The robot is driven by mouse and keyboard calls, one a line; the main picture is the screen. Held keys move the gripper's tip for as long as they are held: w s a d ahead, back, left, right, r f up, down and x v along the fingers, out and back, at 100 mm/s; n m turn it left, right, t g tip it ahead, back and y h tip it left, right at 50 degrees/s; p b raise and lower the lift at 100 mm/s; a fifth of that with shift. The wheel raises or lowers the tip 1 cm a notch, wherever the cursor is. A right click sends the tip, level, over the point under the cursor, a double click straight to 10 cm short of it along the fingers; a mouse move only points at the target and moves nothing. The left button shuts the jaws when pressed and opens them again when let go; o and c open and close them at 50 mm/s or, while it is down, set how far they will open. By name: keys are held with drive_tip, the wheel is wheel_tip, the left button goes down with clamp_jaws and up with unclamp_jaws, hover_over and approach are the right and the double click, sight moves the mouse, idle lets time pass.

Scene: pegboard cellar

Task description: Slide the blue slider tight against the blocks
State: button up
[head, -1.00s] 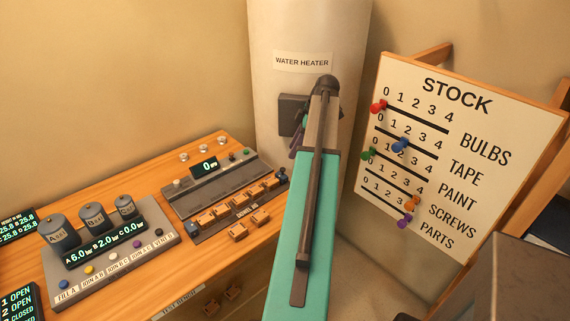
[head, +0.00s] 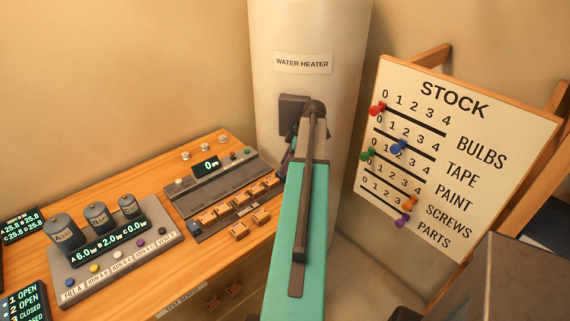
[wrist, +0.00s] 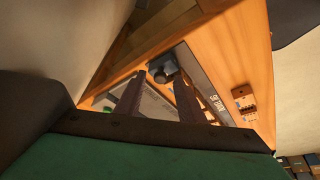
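In the wrist view a blue-grey slider (wrist: 163,68) with a dark round knob sits at one end of the block rail, just beyond my fingertips. My gripper (wrist: 160,84) is open, with its two dark fingers apart and nothing visible between them. In the head view a row of orange-brown blocks (head: 240,199) stands on the dark rail on the bench. A dark blue piece (head: 194,227) sits at the rail's left end. My arm hides the rail's right end in the head view, and contact between slider and blocks cannot be told.
Two loose blocks (head: 239,231) lie in front of the rail. A grey scale with a display (head: 207,165) is behind it. A console with three canisters (head: 96,216) stands left. The water heater (head: 305,30) and stock board (head: 465,150) flank my arm.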

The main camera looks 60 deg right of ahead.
clamp_jaws()
drive_tip(key=shift+a, duration=0.1)
idle(0.3)
